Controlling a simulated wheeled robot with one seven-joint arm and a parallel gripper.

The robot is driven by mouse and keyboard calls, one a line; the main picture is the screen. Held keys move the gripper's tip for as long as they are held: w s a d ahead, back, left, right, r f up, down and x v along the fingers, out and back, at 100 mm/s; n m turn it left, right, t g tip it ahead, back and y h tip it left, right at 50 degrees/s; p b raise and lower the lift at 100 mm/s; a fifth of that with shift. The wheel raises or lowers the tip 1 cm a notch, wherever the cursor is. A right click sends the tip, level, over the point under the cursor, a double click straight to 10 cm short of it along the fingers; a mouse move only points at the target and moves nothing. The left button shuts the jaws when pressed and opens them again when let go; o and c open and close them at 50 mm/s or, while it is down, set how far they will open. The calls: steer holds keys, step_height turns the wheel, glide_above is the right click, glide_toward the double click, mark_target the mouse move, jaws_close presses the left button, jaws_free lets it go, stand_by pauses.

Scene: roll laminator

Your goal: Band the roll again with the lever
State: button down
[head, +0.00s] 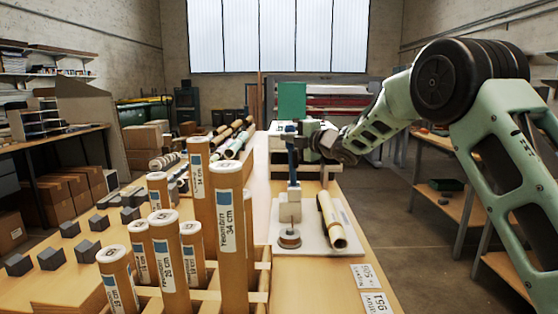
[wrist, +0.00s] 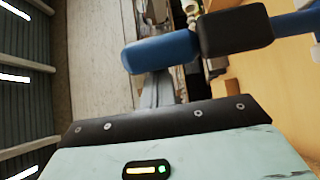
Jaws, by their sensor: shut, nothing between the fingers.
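A stand with a pale block body (head: 290,208) rises from a white board (head: 262,228) on the bench. Its upright blue lever (head: 292,165) stands on top, and a round reddish-brown disc (head: 289,238) sits at its foot. A cream roll (head: 332,222) lies on the board to the right; I cannot make out a band on it. My gripper (head: 303,142) is shut beside the lever's upper part. In the wrist view the blue lever (wrist: 160,52) crosses close ahead, with a black block (wrist: 235,32) over part of it; I cannot tell whether they touch.
Several labelled cardboard tubes (head: 231,225) stand upright in a wooden rack at the left front. Small dark blocks (head: 53,259) sit on the bench further left. Printed cards (head: 376,302) lie at the right edge. A green box (head: 292,100) stands behind the lever. The aisle to the right has free floor.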

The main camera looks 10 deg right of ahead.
steer(key=s+d+f+m+t+h+b, duration=0.1)
steer(key=s+d+f+m+t+b, duration=0.1)
steer(key=d+f+m+t+b, duration=0.3)
steer(key=s+d+f+m+t+h+b, duration=0.2)
steer(key=d+f+m+t+b, duration=0.3)
steer(key=d+b, duration=0.9)
steer(key=shift+s+f+m+h+b, duration=0.4)
steer(key=shift+f+m+b, duration=1.4)
steer(key=shift+b, duration=4.3)
steer(key=shift+s+r+m, duration=0.1)
steer(key=shift+r+m, duration=0.2)
steer(key=shift+r, duration=0.05)
